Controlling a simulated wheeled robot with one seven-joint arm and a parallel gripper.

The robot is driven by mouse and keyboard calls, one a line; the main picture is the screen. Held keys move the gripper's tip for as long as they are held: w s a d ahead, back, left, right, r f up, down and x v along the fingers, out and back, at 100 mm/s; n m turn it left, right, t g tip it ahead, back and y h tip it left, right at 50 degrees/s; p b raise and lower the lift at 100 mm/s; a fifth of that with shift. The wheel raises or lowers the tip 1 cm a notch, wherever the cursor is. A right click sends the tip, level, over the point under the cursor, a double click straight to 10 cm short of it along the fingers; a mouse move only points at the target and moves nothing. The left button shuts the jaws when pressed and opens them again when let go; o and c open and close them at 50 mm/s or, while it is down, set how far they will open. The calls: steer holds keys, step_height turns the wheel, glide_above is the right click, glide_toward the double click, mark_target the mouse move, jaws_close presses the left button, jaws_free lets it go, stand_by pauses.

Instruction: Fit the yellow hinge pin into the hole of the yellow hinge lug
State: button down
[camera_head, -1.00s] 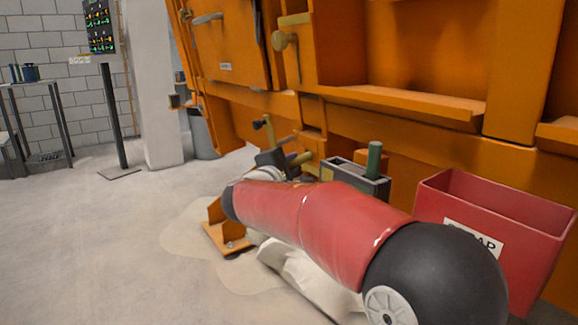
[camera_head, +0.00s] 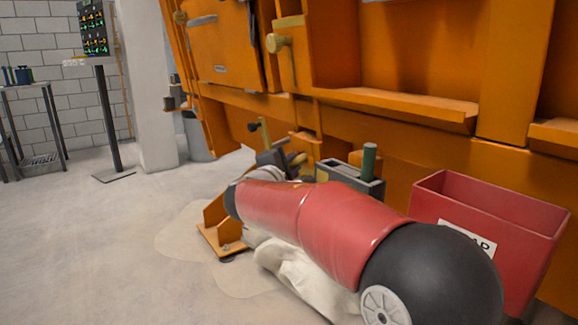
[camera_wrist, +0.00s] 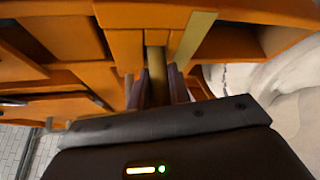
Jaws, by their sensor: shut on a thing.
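My gripper (camera_wrist: 158,88) is shut on a yellow-brass pin (camera_wrist: 157,68), which stands between its two dark fingers in the wrist view. In the head view, the gripper (camera_head: 275,160) is low in front of the orange frame, partly hidden by my red arm. A yellow pin-like piece (camera_head: 265,131) with a dark end rises above it. A short yellow piece (camera_head: 297,159) lies just right of the gripper; I cannot tell whether it is the lug. A yellow strip (camera_wrist: 192,42) runs beside the pin in the wrist view. The lug's hole is not discernible.
A large tilted orange frame (camera_head: 400,125) fills the right side, with a yellow knob (camera_head: 278,43) higher up. A red scrap bin (camera_head: 490,215) and a grey box with a green handle (camera_head: 369,160) stand near my arm.

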steer(key=shift+w+d+r, duration=0.15)
steer(key=shift+w+d, duration=0.05)
steer(key=shift+d, duration=0.15)
stand_by(0.3)
steer(key=s+a+f, duration=0.1)
steer(key=s+a, duration=0.4)
steer(key=a, duration=0.2)
steer(key=shift+a+f, duration=0.2)
steer(key=shift+f, duration=0.1)
stand_by(0.9)
steer(key=shift+w+d, duration=0.1)
steer(key=shift+d, duration=0.05)
